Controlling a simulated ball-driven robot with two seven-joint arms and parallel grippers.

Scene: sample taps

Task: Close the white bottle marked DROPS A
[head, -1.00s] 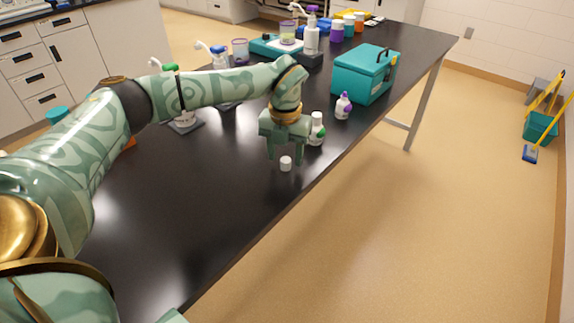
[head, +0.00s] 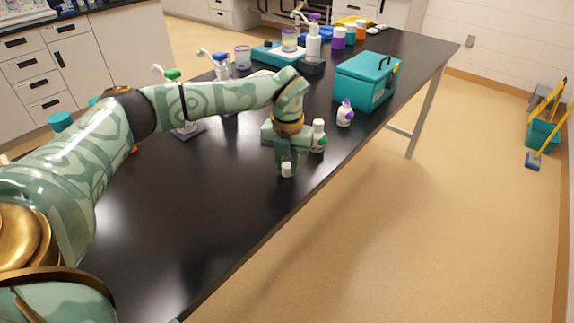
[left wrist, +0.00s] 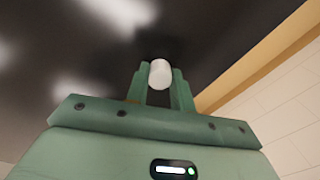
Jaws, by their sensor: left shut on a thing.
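A small white cap (head: 286,170) is between the closed fingertips of my left gripper (head: 287,164), low over the black table near its right edge. The left wrist view also shows the white cap (left wrist: 160,74) pinched between the two green fingers. I cannot tell whether it still touches the table. A white bottle with a green mark (head: 319,134) stands upright just right of and behind the gripper. A white bottle with a purple mark and purple top (head: 345,113) stands farther back. Their lettering is too small to read. My right gripper is not in view.
A teal case (head: 365,82) stands behind the bottles near the right edge. Pump bottles (head: 187,105), beakers and several coloured-lid jars stand along the left and far end. The black table (head: 200,220) is clear in front of the gripper.

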